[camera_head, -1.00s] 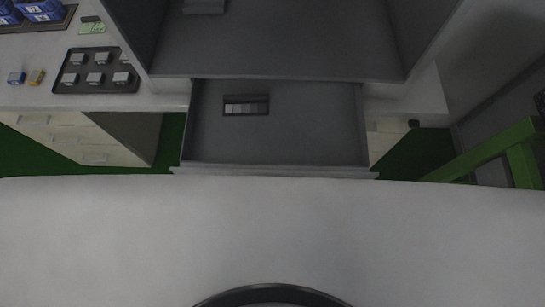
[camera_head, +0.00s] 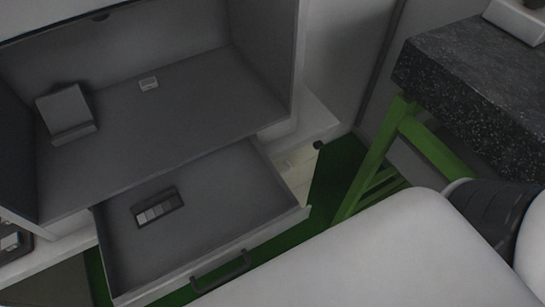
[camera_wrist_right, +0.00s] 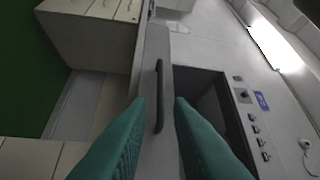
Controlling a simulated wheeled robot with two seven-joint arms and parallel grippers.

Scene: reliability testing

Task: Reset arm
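My right gripper (camera_wrist_right: 158,125) shows in the right wrist view as two teal fingers, held apart with nothing between them. Beyond the fingertips is the dark bar handle (camera_wrist_right: 159,95) of a drawer front, which appears between the fingers in the picture. I cannot tell how far away it is. In the head view the grey drawer (camera_head: 235,210) is pulled open, with its handle (camera_head: 220,272) on the front face. A small dark holder with pale blocks (camera_head: 158,208) lies in it. My left gripper is not in view.
A dark speckled table (camera_head: 480,90) on green legs (camera_head: 375,160) stands at the right. Green floor shows between.

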